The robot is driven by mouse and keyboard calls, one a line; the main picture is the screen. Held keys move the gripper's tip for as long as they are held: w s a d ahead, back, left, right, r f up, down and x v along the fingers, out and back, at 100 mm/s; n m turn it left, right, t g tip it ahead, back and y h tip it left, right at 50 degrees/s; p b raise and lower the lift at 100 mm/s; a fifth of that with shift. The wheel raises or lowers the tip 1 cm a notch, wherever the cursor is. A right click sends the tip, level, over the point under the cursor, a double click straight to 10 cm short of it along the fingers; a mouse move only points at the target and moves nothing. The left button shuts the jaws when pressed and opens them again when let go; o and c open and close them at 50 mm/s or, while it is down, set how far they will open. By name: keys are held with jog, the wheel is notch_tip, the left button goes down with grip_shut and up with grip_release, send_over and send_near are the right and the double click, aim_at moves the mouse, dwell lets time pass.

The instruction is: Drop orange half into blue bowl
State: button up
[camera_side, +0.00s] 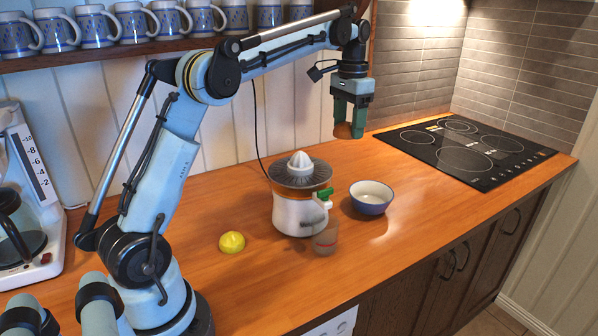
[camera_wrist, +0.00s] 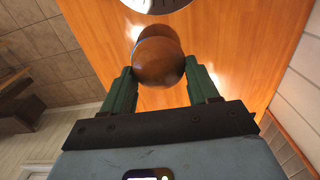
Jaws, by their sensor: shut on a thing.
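My gripper (camera_side: 349,115) is high above the counter, beyond the blue bowl and left of the hob. It is shut on the orange half (camera_side: 344,130), which shows brownish-orange below the green fingers. In the wrist view the orange half (camera_wrist: 158,62) sits between the two green fingers (camera_wrist: 160,85), its rounded side toward the camera. The blue bowl (camera_side: 371,198) stands upright on the counter, white inside, and looks empty. It is below and a little right of my gripper in the side view. The bowl is not seen in the wrist view.
A yellow lemon half (camera_side: 232,242) lies further left. A black hob (camera_side: 464,152) is at the right. Mugs (camera_side: 134,22) line a shelf above.

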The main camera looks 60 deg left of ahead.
jog(key=w+d+f, duration=0.2)
jog(key=w+f, duration=0.2)
jog(key=f, duration=0.2)
jog(key=w+d+f, duration=0.2)
jog(key=w+f, duration=0.1)
jog(key=f, duration=0.3)
jog(key=shift+w+d+f, duration=0.2)
jog(key=shift+w+d, duration=0.15)
jog(key=shift+w, duration=0.05)
jog(key=o, duration=1.1)
jog(key=shift+o, duration=0.2)
notch_tip(320, 180, up, 8)
jog(key=shift+f, duration=0.25)
